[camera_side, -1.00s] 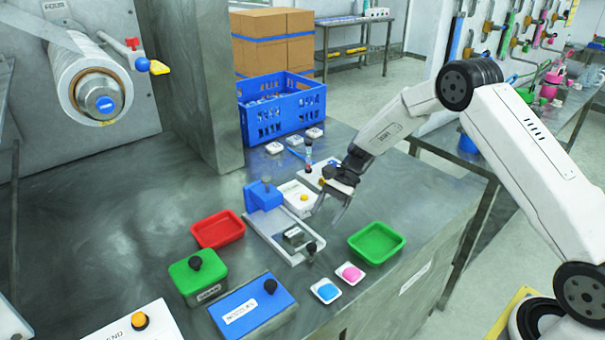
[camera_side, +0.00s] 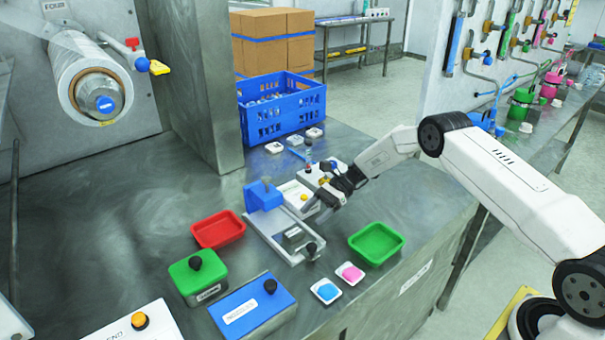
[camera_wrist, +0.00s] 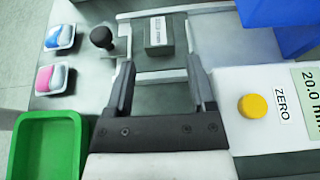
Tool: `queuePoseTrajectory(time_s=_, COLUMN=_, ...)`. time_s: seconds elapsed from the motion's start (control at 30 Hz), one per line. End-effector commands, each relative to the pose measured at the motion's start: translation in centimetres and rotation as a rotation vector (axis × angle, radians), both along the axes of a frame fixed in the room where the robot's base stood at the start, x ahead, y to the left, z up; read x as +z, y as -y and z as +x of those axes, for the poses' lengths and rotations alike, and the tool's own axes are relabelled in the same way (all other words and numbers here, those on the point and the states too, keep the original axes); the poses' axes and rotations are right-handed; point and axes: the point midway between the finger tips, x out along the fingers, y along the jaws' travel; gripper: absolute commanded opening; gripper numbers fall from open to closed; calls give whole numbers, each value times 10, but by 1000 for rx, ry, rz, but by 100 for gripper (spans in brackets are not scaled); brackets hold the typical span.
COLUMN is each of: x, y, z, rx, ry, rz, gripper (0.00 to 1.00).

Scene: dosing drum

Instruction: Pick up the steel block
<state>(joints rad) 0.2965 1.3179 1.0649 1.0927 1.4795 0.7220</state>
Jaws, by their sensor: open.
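The steel block (camera_wrist: 159,36) is a small grey block with a white label. In the wrist view it sits on the white fixture near the black knob, ahead of my fingertips. In the side view the block (camera_side: 294,234) lies on the fixture between the blue part and the black knob. My gripper (camera_wrist: 158,72) is open, with its two fingers apart and nothing between them. In the side view my gripper (camera_side: 317,213) is tilted down, just right of the fixture and close to the block. Whether the fingertips touch the fixture I cannot tell.
A black knob (camera_side: 311,248) stands at the fixture's front end and a blue part (camera_side: 264,196) at its back. A green tray (camera_side: 376,243) is to the right, a red tray (camera_side: 218,230) to the left. A box with a yellow button (camera_wrist: 253,106) is beside my gripper.

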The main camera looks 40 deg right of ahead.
Motion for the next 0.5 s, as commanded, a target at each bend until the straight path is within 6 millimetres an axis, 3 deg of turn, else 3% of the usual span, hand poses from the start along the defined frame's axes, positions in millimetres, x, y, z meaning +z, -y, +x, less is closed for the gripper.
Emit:
queuePoseTrajectory(time_s=0.2, x=-6, y=-15, z=0, rx=1, ry=0, rz=0, gripper=71)
queuePoseTrajectory(time_s=0.5, x=-9, y=-21, z=-1, rx=1, ry=0, rz=-1, gripper=71)
